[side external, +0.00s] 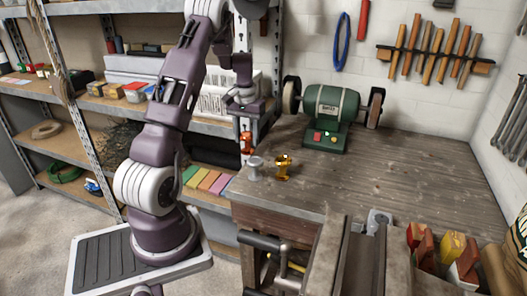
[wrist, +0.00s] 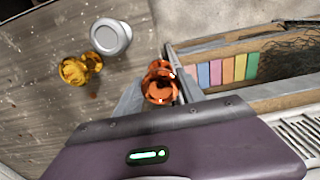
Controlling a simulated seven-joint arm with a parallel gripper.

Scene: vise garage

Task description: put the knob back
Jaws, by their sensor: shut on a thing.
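My gripper (side external: 246,131) points down near the left edge of the workbench, shut on a shiny copper-orange knob (side external: 246,143). In the wrist view the copper knob (wrist: 159,80) sits between the fingertips, overlapping the bench edge; its exact height is hard to tell. A grey-silver knob (side external: 255,169) and a gold knob (side external: 283,168) stand side by side on the bench near its left corner, apart from my gripper. The wrist view also shows the silver knob (wrist: 111,37) and the gold knob (wrist: 78,70). The seat for a knob is not clearly visible.
A green bench grinder (side external: 330,112) stands at the back of the wooden workbench (side external: 410,165). A vise (side external: 335,255) is at the front, with colored blocks (side external: 455,250) to its right. Shelves (side external: 75,105) stand behind my arm. The bench middle is clear.

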